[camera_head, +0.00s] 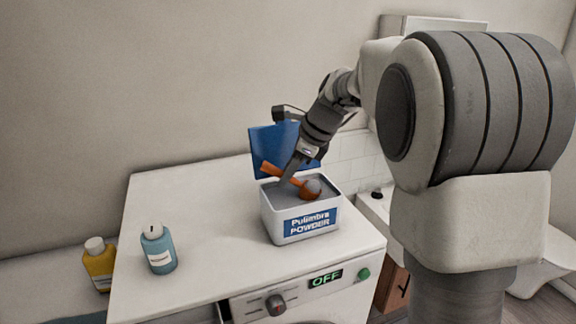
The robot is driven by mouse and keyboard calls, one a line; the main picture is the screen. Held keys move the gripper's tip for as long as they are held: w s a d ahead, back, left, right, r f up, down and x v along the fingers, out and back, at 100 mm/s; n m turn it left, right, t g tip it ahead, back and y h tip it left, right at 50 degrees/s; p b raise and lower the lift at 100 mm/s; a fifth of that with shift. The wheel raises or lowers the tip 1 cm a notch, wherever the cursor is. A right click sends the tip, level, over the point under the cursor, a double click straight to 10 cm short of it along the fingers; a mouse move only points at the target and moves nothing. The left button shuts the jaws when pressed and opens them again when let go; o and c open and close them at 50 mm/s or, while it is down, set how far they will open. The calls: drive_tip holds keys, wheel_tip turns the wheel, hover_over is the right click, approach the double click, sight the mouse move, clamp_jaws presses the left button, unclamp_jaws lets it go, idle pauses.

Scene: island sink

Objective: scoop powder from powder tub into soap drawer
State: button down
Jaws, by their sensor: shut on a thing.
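The powder tub (276,227) stands on the washing machine top (189,230), a white box with a blue label and its blue lid (262,143) open at the back. My gripper (290,172) is shut on the orange handle of a scoop (271,170), above the tub's left part. The scoop's bowl (311,191) is at the tub's opening, near the right side, with grey matter in it. Grey powder shows inside the tub.
A blue bottle (159,254) with a white cap stands on the machine top at the left. A yellow bottle (99,270) stands beyond the machine's left edge. The machine top between the blue bottle and the tub is clear. The panel display (325,279) reads OFF.

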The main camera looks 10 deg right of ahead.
sight(269, 168)
drive_tip(key=r+p, duration=0.1)
drive_tip(key=p, duration=0.1)
drive_tip(key=r+p, duration=0.1)
drive_tip(key=shift+w+a+r+h, duration=0.1)
drive_tip(key=shift+a+r+h, duration=0.15)
drive_tip(key=shift+r+h, duration=0.05)
drive_tip(key=a+h+p, duration=0.1)
drive_tip(key=p, duration=0.3)
drive_tip(key=shift+w+r+g, duration=0.1)
drive_tip(key=shift+r+g, duration=0.2)
drive_tip(key=shift+r, duration=0.1)
drive_tip(key=shift+w+a+h, duration=0.25)
drive_tip(key=shift+a+h, duration=0.35)
drive_tip(key=shift+h, duration=0.2)
drive_tip(key=shift+w+a+r+n+g+h, duration=0.2)
drive_tip(key=shift+a+r+n+g+h, duration=0.15)
drive_tip(key=shift+a+g+h, duration=0.35)
wheel_tip(269, 168, up, 3)
drive_tip(key=shift+w+f+h, duration=0.1)
drive_tip(key=shift+h, duration=0.2)
drive_tip(key=shift+a+r, duration=0.2)
drive_tip(key=shift+r, duration=0.4)
